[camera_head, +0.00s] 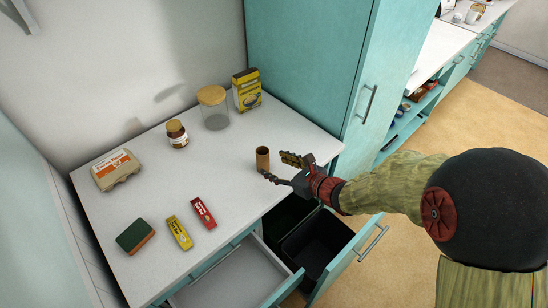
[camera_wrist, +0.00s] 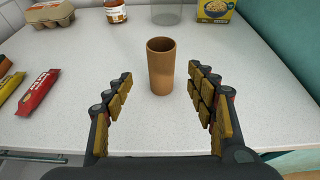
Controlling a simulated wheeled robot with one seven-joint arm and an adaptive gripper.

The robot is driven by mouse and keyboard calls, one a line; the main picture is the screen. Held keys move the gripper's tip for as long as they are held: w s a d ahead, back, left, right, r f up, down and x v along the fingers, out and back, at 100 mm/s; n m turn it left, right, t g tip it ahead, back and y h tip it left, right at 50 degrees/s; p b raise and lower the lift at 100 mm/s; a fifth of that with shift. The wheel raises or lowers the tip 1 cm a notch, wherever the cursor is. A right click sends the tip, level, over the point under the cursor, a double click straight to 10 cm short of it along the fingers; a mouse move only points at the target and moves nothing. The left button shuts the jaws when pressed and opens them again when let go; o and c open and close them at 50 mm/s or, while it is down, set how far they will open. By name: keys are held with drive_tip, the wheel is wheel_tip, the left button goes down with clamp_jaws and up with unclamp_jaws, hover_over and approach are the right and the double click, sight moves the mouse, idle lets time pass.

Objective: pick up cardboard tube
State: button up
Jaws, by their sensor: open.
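The cardboard tube (camera_head: 262,159) is a short brown hollow cylinder standing upright on the white counter. In the wrist view the tube (camera_wrist: 161,66) stands in the middle, just beyond the fingertips and between their lines. My gripper (camera_head: 279,168) is open and empty, reaching in from the right, low over the counter beside the tube. In the wrist view the two padded fingers of my gripper (camera_wrist: 160,80) are spread wide to the tube's left and right, not touching it.
Behind stand a glass jar with wooden lid (camera_head: 213,108), a yellow box (camera_head: 246,90) and a small brown jar (camera_head: 177,134). An egg carton (camera_head: 116,169), sponge (camera_head: 135,236), yellow packet (camera_head: 179,232) and red packet (camera_head: 203,213) lie left. Open drawers (camera_head: 238,278) are below; a tall teal cabinet (camera_head: 310,60) stands right.

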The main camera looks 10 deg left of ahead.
sight(267, 161)
drive_tip(key=shift+b+x, duration=0.3)
drive_tip(key=shift+x, duration=0.85)
drive_tip(key=shift+b+x, duration=0.75)
drive_tip(key=shift+x, duration=2)
drive_tip(key=shift+w, duration=0.1)
drive_tip(key=shift+c, duration=1.2)
drive_tip(key=c, duration=0.6)
